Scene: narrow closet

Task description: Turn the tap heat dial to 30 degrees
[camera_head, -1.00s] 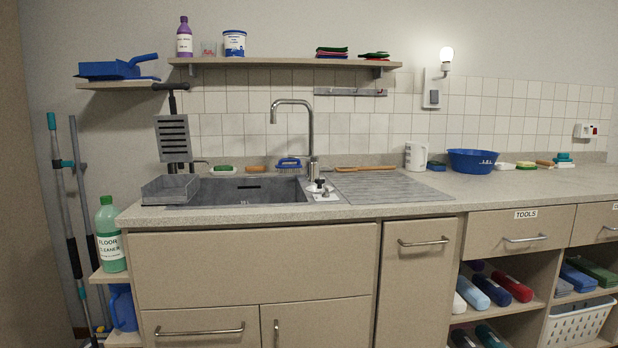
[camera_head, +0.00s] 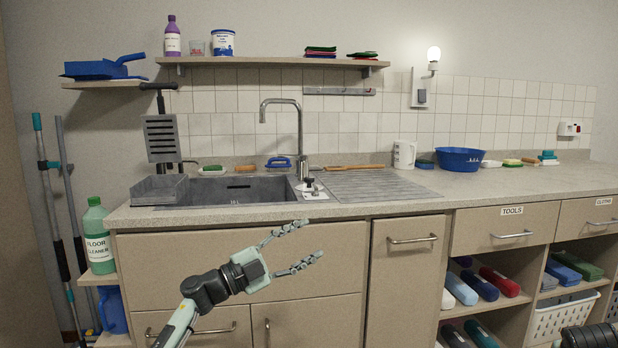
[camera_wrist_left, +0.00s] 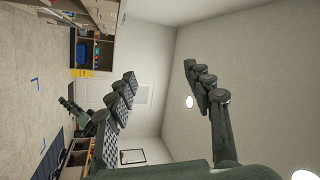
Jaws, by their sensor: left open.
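The tall grey tap (camera_head: 300,140) stands behind the sink in the head view. At its base, on a pale plate, is a small dark-topped knob (camera_head: 308,182), which looks like the heat dial; its markings are too small to read. My left gripper (camera_head: 304,243) is open and empty in front of the cabinet doors, below the counter edge and the dial, apart from both. Its fingers point right. The left wrist view shows its two spread fingers (camera_wrist_left: 165,90) with nothing between them; the tap is not in that view.
The sink (camera_head: 245,188) and grey drainboard (camera_head: 375,184) flank the dial. The counter front edge (camera_head: 400,204) lies between gripper and dial. A dark part of mine shows bottom right.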

